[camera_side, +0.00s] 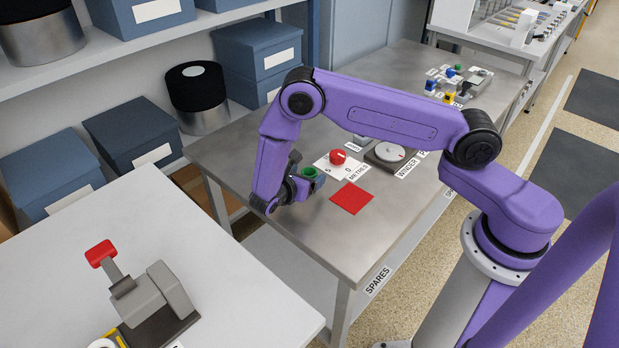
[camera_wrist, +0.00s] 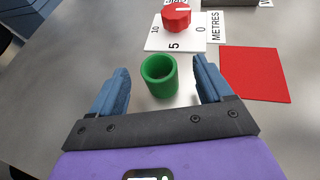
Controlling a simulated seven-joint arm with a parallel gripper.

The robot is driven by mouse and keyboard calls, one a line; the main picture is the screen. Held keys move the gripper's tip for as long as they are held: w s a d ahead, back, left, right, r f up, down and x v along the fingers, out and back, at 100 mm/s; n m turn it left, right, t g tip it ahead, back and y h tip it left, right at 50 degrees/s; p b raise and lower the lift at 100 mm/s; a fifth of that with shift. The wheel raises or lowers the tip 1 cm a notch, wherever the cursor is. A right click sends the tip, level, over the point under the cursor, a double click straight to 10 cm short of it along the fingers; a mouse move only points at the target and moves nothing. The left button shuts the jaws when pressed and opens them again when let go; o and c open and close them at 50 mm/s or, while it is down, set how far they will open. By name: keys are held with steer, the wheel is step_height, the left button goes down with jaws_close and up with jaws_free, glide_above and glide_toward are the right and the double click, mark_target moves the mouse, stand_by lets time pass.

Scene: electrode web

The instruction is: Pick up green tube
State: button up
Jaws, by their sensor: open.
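The green tube (camera_wrist: 159,78) is a short hollow cylinder standing upright on the metal table, its open top showing in the wrist view. My gripper (camera_wrist: 158,84) has its two blue fingers apart, one to the left and one to the right of the tube, with gaps visible on both sides. In the side view the tube (camera_side: 309,173) shows as a small green ring beside my gripper (camera_side: 305,180), partly hidden by it.
A red knob (camera_wrist: 176,16) on a white dial card (camera_wrist: 162,42) is just beyond the tube. A red square (camera_wrist: 254,74) lies flat to the right. A winder (camera_side: 390,153) stands further right on the table. The table (camera_wrist: 60,75) left of the tube is clear.

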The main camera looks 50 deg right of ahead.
mark_target(312, 171)
steer(key=x, duration=0.5)
steer(key=shift+f, duration=0.1)
steer(key=c, duration=1)
steer(key=shift+a, duration=0.1)
